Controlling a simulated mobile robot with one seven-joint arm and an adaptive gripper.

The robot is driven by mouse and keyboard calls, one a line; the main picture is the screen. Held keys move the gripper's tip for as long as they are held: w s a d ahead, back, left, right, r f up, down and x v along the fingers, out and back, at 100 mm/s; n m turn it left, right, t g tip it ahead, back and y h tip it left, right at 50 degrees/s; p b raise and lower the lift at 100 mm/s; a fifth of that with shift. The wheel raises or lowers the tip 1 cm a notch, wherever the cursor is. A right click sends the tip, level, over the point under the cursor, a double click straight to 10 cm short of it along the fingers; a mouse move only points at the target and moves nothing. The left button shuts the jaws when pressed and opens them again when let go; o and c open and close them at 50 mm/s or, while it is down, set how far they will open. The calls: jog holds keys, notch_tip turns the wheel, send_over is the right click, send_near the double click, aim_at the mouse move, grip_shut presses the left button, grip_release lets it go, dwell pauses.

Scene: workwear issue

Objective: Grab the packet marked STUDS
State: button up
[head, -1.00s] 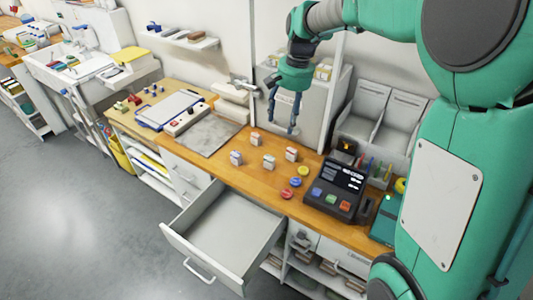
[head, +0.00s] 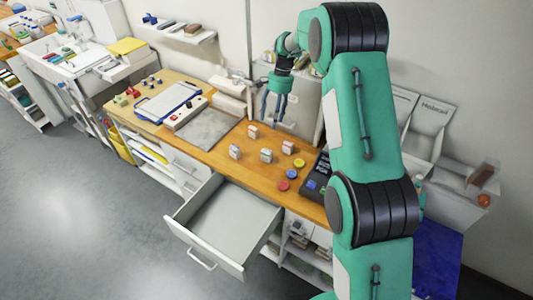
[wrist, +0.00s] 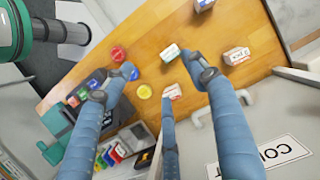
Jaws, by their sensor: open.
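Several small white packets stand on the wooden counter. In the head view one is at the back (head: 253,131), one at the left (head: 235,151), one in the middle (head: 266,155) and one at the right (head: 288,147). The wrist view shows a green-marked packet (wrist: 170,52), a red-lettered packet (wrist: 236,56), a packet partly behind a finger (wrist: 173,92) and one at the top edge (wrist: 203,4). I cannot read which is marked STUDS. My gripper (head: 274,106) is open and empty above the counter's back part; its spread fingers (wrist: 168,88) also show in the wrist view.
An open, empty drawer (head: 225,222) juts out below the counter. Red, blue and yellow round pieces (head: 291,173) lie right of the packets, beside a dark keypad device (head: 313,183) partly hidden by my arm. A grey mat (head: 207,130) lies left.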

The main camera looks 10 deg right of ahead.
jog(key=m+g+p, duration=0.1)
jog(key=p, duration=0.1)
send_near(267, 150)
notch_tip(267, 150, up, 3)
jog(key=shift+w+d+f, duration=0.15)
jog(key=shift+w+d, duration=0.15)
jog(key=shift+d, duration=0.15)
jog(key=shift+x, duration=4.35)
jog(key=shift+a, duration=0.2)
jog(key=shift+p+x, duration=0.4)
jog(key=shift+x, duration=2.15)
jog(key=shift+c, duration=0.2)
jog(key=c, duration=1.3)
